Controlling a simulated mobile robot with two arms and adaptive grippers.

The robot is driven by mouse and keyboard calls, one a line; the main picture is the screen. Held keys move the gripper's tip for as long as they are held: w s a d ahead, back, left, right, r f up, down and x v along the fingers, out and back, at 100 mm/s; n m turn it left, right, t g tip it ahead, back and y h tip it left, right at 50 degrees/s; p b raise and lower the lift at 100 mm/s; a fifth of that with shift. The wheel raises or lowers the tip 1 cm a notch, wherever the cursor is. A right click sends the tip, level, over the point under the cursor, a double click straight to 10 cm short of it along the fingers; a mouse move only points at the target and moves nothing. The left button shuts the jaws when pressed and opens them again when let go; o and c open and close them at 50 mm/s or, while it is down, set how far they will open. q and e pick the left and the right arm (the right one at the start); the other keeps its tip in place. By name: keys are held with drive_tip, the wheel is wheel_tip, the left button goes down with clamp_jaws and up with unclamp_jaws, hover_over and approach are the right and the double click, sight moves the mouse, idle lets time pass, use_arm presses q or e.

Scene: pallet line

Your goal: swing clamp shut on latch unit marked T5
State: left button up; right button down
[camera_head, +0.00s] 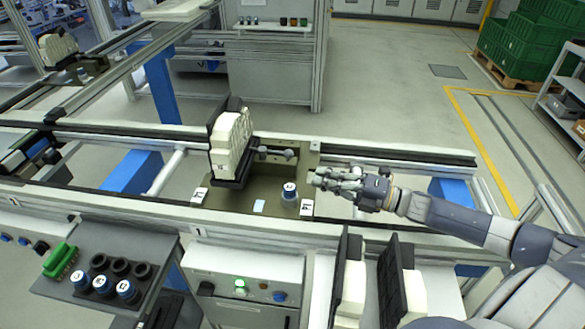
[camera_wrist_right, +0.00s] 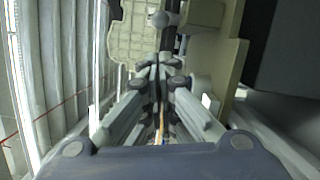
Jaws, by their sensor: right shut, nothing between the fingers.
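A pallet plate (camera_head: 235,198) sits on the conveyor in the head view. On it a beige part (camera_head: 236,140) stands upright in a black frame. Right of the part is a grey clamp arm with a rounded end (camera_head: 272,153), on a tan bracket; a rounded grey end (camera_wrist_right: 162,19) also shows in the right wrist view. A capped cylinder (camera_head: 289,191) stands near the plate's front right. I cannot read a T5 mark. My right gripper (camera_head: 317,179) is shut and empty at the plate's right edge, apart from the clamp; its closed fingers (camera_wrist_right: 161,72) show in the wrist view.
Two black-framed pale parts (camera_head: 348,285) stand at the front. A tray (camera_head: 70,285) with several cylinders and a green block (camera_head: 60,261) is at the front left. The control box (camera_head: 240,263) has a lit green button. Conveyor rails (camera_head: 400,155) run left to right.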

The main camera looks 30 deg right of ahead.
drive_tip(key=x, duration=0.3)
drive_tip(key=shift+w+p, duration=0.4)
drive_tip(key=shift+w, duration=0.15)
drive_tip(key=p+x, duration=0.1)
drive_tip(key=x, duration=0.2)
drive_tip(key=shift+w+a, duration=0.2)
drive_tip(key=shift+a, duration=0.05)
drive_tip(key=shift+w+a, duration=0.1)
drive_tip(key=shift+w, duration=0.05)
use_arm(q)
drive_tip(key=shift+s+a+r, duration=0.1)
drive_tip(key=shift+a+r, duration=0.85)
drive_tip(key=shift+r, duration=0.05)
use_arm(e)
drive_tip(key=shift+w+f, duration=0.1)
drive_tip(key=shift+f, duration=0.05)
drive_tip(key=shift+w+d+f+b, duration=0.25)
drive_tip(key=shift+d+b, duration=0.25)
drive_tip(key=shift+b, duration=0.4)
drive_tip(key=shift+w+d+r+b, duration=0.1)
drive_tip(key=shift+w+d+b, duration=0.15)
drive_tip(key=shift+d+b, duration=0.3)
use_arm(q)
wheel_tip(320, 180, down, 3)
drive_tip(key=shift+r, duration=0.15)
use_arm(e)
drive_tip(key=shift+r, duration=0.2)
